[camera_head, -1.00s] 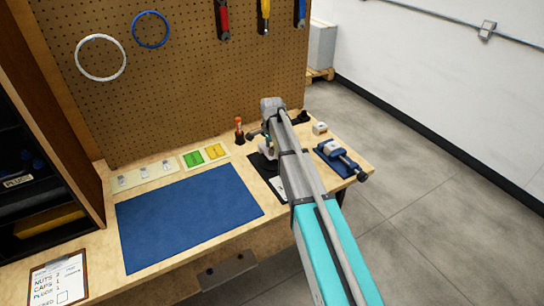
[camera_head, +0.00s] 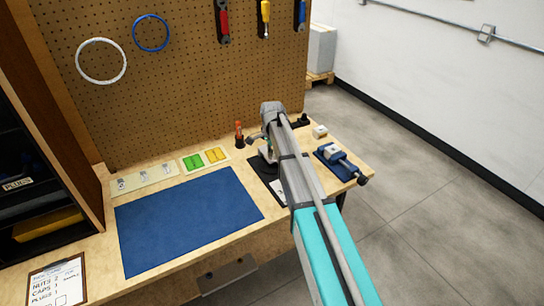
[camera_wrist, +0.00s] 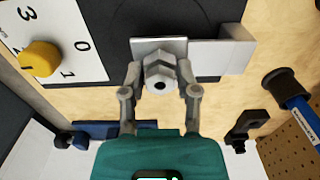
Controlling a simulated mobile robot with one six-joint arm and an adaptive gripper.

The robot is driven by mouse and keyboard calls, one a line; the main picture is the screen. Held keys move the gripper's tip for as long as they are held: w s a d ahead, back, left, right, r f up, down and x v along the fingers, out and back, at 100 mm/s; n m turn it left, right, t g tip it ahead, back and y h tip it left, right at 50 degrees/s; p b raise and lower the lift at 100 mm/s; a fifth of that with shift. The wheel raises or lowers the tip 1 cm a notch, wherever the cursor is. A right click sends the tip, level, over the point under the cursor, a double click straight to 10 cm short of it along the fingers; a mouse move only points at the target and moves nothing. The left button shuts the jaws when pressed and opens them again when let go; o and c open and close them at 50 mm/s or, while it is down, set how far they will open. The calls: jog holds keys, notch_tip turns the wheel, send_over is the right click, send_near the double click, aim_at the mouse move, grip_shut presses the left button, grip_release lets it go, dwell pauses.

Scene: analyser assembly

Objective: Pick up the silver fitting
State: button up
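The silver fitting (camera_wrist: 160,75) is a hexagonal metal piece with a dark hole facing the wrist camera. In the wrist view it stands in front of a grey metal block (camera_wrist: 146,46). My gripper (camera_wrist: 160,70) has one finger on each side of the fitting, with the fingertips close to its sides. I cannot tell whether the fingers touch it or leave a thin gap. In the head view my arm hides the fitting and the gripper.
A white dial card with a yellow knob (camera_wrist: 39,59) lies to the left in the wrist view. A blue vise (camera_head: 340,160) stands at the bench's right end. An orange-topped tool (camera_head: 239,133) stands behind my arm. The blue mat (camera_head: 188,218) is bare.

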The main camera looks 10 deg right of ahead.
grip_shut()
jog(key=shift+r, duration=0.15)
jog(key=shift+r+p, duration=0.95)
jog(key=shift+p, duration=0.2)
jog(key=s+r+p, duration=1)
jog(key=s, duration=0.4)
jog(key=shift+d+r+p, duration=0.35)
jog(key=shift+r, duration=0.05)
jog(key=shift+a, duration=0.1)
